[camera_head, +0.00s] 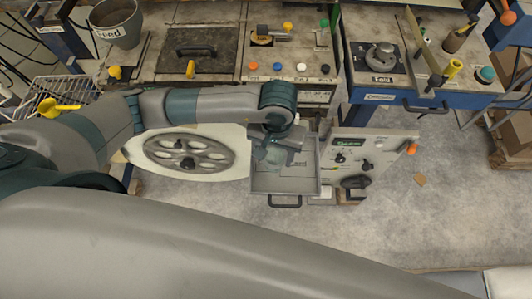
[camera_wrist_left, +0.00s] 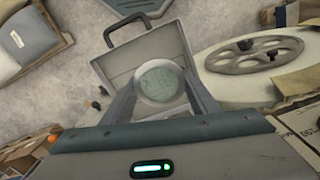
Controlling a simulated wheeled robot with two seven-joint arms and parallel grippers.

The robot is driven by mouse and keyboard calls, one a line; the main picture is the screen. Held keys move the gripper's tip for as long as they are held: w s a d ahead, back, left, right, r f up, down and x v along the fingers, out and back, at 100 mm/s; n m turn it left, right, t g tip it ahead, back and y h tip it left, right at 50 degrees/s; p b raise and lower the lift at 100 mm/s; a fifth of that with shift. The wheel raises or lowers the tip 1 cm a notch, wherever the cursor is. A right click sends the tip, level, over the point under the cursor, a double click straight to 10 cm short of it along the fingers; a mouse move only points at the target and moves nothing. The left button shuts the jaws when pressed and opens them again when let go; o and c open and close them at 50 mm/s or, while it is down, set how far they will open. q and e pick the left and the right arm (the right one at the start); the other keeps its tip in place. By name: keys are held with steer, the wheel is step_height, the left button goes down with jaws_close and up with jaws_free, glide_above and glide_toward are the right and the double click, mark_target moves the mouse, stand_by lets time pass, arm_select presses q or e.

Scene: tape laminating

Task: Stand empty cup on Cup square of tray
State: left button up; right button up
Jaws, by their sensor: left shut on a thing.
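The tray (camera_head: 258,182) is a grey, shallow, square-sided box with a dark handle at its front edge. Lettering that looks like "Card" shows on its floor; the Cup square cannot be made out. My left gripper (camera_head: 272,150) is over the tray's left part. In the left wrist view its two fingers are shut on the cup (camera_wrist_left: 160,82), a round, pale-rimmed vessel with a greenish-grey inside. The tray (camera_wrist_left: 143,45) lies behind the cup there. Whether the cup touches the tray floor cannot be told. My right gripper is not in view.
A white round table with a spoked handwheel (camera_head: 188,153) stands left of the tray. A panel with knobs (camera_head: 370,145) stands to its right. A bench with coloured knobs (camera_head: 290,45) runs behind, with a "Feed" bucket (camera_head: 117,22). Open concrete floor lies to the right.

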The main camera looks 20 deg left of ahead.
arm_select(q)
steer(key=w+a+f, duration=0.2)
steer(key=w+a, duration=0.1)
steer(key=shift+a+f+b, duration=0.15)
steer(key=shift+f+b, duration=0.15)
steer(key=shift+s, duration=0.1)
step_height(320, 180, down, 3)
steer(key=shift+f+b, duration=0.2)
steer(key=shift+b, duration=0.35)
steer(key=shift+f, duration=0.3)
steer(key=shift+f+b, duration=0.2)
steer(key=shift+b, duration=0.1)
steer(key=o, duration=1.1)
steer(key=shift+c, duration=0.2)
steer(key=shift+r, duration=0.15)
